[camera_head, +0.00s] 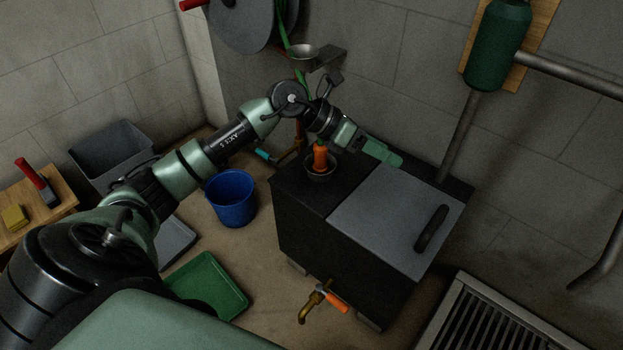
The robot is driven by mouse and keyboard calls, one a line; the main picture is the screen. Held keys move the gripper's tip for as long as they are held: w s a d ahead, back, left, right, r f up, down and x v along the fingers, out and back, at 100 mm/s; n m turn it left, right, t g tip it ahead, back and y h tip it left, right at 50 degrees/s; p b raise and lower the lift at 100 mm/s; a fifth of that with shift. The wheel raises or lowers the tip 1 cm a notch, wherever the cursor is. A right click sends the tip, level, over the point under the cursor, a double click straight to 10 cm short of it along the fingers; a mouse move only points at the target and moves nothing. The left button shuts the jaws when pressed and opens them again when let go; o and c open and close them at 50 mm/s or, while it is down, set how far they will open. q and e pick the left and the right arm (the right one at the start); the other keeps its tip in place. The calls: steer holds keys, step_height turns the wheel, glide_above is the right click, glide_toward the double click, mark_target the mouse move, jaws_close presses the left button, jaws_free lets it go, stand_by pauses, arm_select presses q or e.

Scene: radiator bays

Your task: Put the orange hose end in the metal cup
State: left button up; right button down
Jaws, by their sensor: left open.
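The orange hose end (320,158) stands upright, its lower end inside the rim of a small round metal cup (320,174) on top of the black tank. The left arm reaches in from the left. Its green gripper (357,149) is open, just right of and above the hose end, and is not closed on it. Its fingers are small and partly hidden, so I cannot tell whether one touches the hose end. The right gripper is out of view.
The black tank (300,228) has a grey lid (385,218) with a dark handle. A metal bowl (303,51) sits on a wall bracket below a hose reel (240,20). A blue bucket (231,198) and a green tray (207,286) are on the floor.

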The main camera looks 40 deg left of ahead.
arm_select(q)
steer(key=s+d+r+n+t+h, duration=0.2)
steer(key=d+r+n+t+h, duration=0.3)
steer(key=d+r+n+t, duration=0.5)
steer(key=s+a+f+n+y, duration=0.3)
steer(key=a+f+n+y, duration=0.4)
steer(key=n, duration=0.5)
steer(key=s+a+f+n+y, duration=0.3)
steer(key=a+f+n+y, duration=0.35)
steer(key=n+y, duration=0.4)
steer(key=s+d+f+n+g+h, duration=0.1)
steer(key=s+d+f+n+g, duration=0.1)
steer(key=s+f+n+g, duration=0.2)
steer(key=s+d+f+n+g+h, duration=0.2)
steer(key=s+f+n+g, duration=0.2)
steer(key=s+f, duration=0.6)
steer(key=s+g, duration=0.2)
steer(key=s, duration=0.2)
steer(key=shift+s+d+f, duration=0.35)
steer(key=shift+s+d, duration=0.05)
